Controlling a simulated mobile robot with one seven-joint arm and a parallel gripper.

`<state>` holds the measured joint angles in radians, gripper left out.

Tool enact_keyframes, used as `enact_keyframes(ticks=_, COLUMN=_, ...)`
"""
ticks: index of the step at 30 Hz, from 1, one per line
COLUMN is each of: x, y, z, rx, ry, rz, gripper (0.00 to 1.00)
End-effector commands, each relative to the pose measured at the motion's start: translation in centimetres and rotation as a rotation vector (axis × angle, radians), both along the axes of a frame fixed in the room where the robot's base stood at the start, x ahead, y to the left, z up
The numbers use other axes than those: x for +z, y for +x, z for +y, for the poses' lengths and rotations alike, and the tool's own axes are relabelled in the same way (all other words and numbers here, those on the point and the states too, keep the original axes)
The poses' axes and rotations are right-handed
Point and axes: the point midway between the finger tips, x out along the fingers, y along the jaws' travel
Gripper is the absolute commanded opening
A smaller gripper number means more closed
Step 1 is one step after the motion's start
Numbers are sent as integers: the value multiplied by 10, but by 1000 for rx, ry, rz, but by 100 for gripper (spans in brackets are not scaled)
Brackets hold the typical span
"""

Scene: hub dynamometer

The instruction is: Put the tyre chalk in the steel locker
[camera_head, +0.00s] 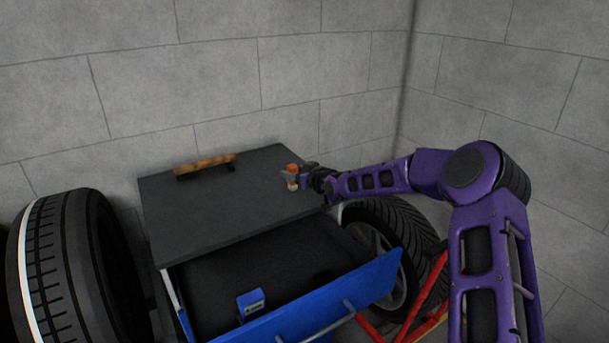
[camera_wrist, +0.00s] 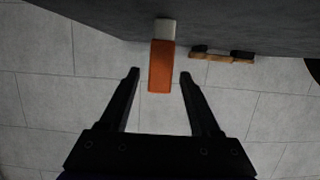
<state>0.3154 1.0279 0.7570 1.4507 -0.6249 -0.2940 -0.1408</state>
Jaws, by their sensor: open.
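The tyre chalk appears to be the small orange stick with a white end (camera_head: 292,173). It stands upright on the dark top of the steel locker (camera_head: 250,215), near its back right edge. In the wrist view the chalk (camera_wrist: 161,65) shows between my fingertips, its white end against the dark top. My gripper (camera_head: 304,175) is open, with a visible gap on each side of the chalk (camera_wrist: 160,74). The locker's blue-fronted drawer (camera_head: 345,301) is pulled open.
A small blue box (camera_head: 251,304) lies in the drawer, with bare floor around it. A wooden-backed brush (camera_head: 205,164) lies on the top's back left. Tyres stand at the left (camera_head: 70,265) and right (camera_head: 385,240) of the locker. Block walls close the back.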

Motion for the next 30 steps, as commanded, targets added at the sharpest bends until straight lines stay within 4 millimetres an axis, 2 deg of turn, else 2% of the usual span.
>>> enact_keyframes(ticks=5, x=8, y=-21, z=-16, rx=-2, ry=-2, rz=0, gripper=64)
enact_keyframes(ticks=12, x=23, y=-60, z=-43, rx=-2, ry=-2, rz=0, gripper=64)
enact_keyframes(ticks=18, x=32, y=-84, z=-59, rx=-3, ry=-1, rz=0, gripper=64)
enact_keyframes(ticks=24, x=35, y=-93, z=-64, rx=0, ry=0, rz=0, gripper=64)
enact_keyframes(ticks=30, x=35, y=-94, z=-64, rx=0, ry=0, rz=0, gripper=64)
